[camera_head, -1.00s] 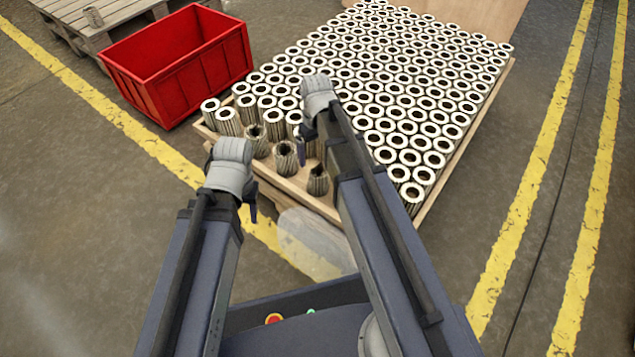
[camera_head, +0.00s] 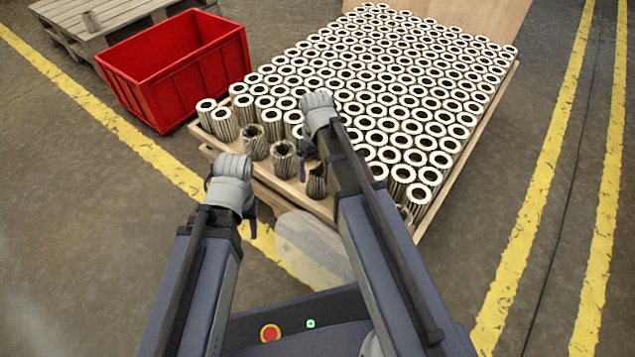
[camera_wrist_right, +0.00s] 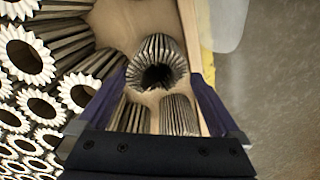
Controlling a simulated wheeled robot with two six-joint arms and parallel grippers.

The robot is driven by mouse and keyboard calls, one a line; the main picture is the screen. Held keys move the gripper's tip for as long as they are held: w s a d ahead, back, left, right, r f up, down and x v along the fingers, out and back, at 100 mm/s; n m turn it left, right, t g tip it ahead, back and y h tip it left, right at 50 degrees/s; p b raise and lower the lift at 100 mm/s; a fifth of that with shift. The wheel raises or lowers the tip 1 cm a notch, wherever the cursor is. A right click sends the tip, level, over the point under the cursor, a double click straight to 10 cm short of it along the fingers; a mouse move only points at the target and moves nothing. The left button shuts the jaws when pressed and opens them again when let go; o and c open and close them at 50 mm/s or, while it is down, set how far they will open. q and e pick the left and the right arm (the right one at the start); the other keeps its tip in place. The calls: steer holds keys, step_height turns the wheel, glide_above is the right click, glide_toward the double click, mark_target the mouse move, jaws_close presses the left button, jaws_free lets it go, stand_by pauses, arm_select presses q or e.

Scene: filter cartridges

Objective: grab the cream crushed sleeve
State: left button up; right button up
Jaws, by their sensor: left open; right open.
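Several crushed, pleated sleeves with dark, uneven mouths stand along the near edge of the pallet. In the head view they include a left one (camera_head: 254,143), a middle one (camera_head: 284,159) and a right one (camera_head: 316,184) partly hidden by my right arm. My right gripper (camera_head: 305,162) is open above this edge. In the right wrist view, one greyish-cream crushed sleeve (camera_wrist_right: 157,62) stands between and just beyond the open fingers (camera_wrist_right: 160,84); contact cannot be told. Two more pleated sleeves (camera_wrist_right: 179,115) lie below it in that picture. My left gripper (camera_head: 230,190) is open and empty, off the pallet's near-left side.
Rows of intact white-rimmed cartridges (camera_head: 400,100) fill most of the wooden pallet (camera_head: 462,172). A red crate (camera_head: 178,85) stands left of it. Floor on the right is clear.

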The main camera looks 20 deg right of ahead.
mark_target(316, 189)
step_height(316, 189, down, 5)
steer(key=b, duration=0.4)
steer(key=shift+s+d+b, duration=0.15)
steer(key=shift+b, duration=0.15)
steer(key=c, duration=1)
